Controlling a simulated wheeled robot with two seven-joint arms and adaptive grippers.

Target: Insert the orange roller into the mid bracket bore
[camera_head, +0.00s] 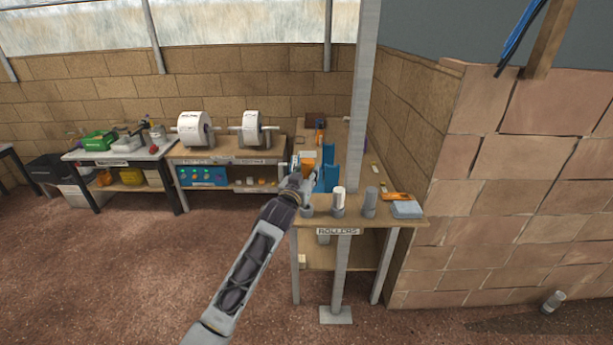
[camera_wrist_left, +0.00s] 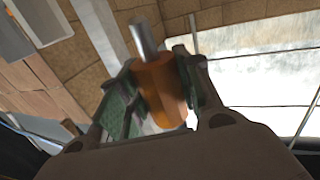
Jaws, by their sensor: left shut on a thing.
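The orange roller (camera_wrist_left: 163,92) with a grey metal shaft end is between the fingers of my left gripper (camera_wrist_left: 160,88) in the wrist view. The gripper is shut on it, and the shaft points away from the palm. In the head view my left gripper (camera_head: 305,178) is over the left side of the bench marked ROLLERS, with orange (camera_head: 308,158) showing just beyond it. Blue upright parts (camera_head: 328,165), perhaps the bracket, stand close to the right of the gripper. I cannot make out the bore. My right gripper is not in view.
The roller bench (camera_head: 385,213) carries a white-topped cylinder (camera_head: 338,199), a grey cylinder (camera_head: 370,199), an orange item (camera_head: 397,196) and a pale blue block (camera_head: 407,209). A brick wall (camera_head: 520,180) bounds the right side.

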